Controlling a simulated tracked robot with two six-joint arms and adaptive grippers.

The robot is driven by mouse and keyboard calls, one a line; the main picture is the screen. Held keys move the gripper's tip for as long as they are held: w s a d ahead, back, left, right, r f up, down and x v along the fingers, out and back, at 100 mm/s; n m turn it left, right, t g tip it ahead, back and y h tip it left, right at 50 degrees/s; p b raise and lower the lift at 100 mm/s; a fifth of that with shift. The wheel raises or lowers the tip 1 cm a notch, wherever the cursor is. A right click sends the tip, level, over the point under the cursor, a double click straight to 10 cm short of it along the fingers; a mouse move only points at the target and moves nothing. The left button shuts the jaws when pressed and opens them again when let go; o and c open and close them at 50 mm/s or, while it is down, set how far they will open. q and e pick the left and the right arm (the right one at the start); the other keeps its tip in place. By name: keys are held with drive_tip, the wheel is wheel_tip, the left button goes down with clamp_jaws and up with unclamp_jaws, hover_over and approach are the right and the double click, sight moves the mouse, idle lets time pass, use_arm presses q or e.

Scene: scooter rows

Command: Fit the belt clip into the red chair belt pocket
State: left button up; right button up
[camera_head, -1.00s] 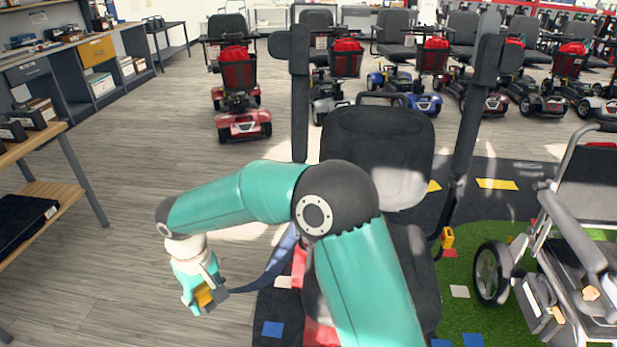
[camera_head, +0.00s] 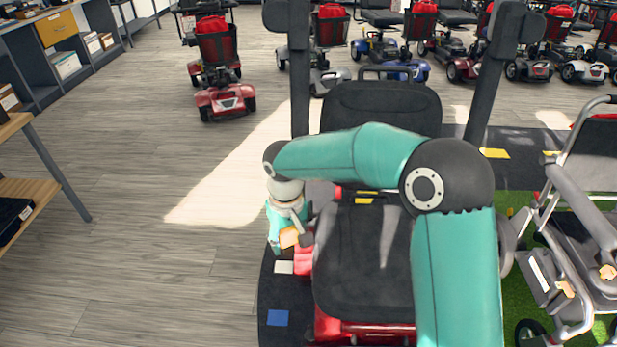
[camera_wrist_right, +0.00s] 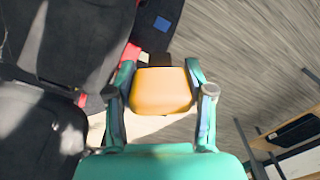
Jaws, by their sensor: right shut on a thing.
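My right gripper (camera_head: 290,240) hangs beside the left edge of the black chair seat (camera_head: 362,265), which has a red base (camera_head: 365,330). In the right wrist view the gripper (camera_wrist_right: 160,88) has its two fingers on either side of an orange block with a dark end, which I take as the belt clip (camera_wrist_right: 161,92). The clip also shows in the head view (camera_head: 289,238). A small red and yellow piece (camera_head: 365,201) shows at the back of the seat, partly behind my forearm. I cannot tell whether it is the belt pocket. My left gripper is out of view.
A wheelchair (camera_head: 580,220) stands on green turf at the right. Several scooters line the back, with a red one (camera_head: 220,75) nearest on the left. A wooden shelf (camera_head: 20,195) stands at the left edge. The floor left of the chair is clear.

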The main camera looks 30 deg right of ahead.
drive_tip(key=shift+w+a, duration=0.15)
drive_tip(key=shift+a, duration=0.1)
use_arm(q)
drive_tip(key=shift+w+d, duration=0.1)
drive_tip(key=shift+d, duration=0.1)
use_arm(e)
drive_tip(key=shift+a, duration=0.1)
drive_tip(key=shift+w, duration=0.1)
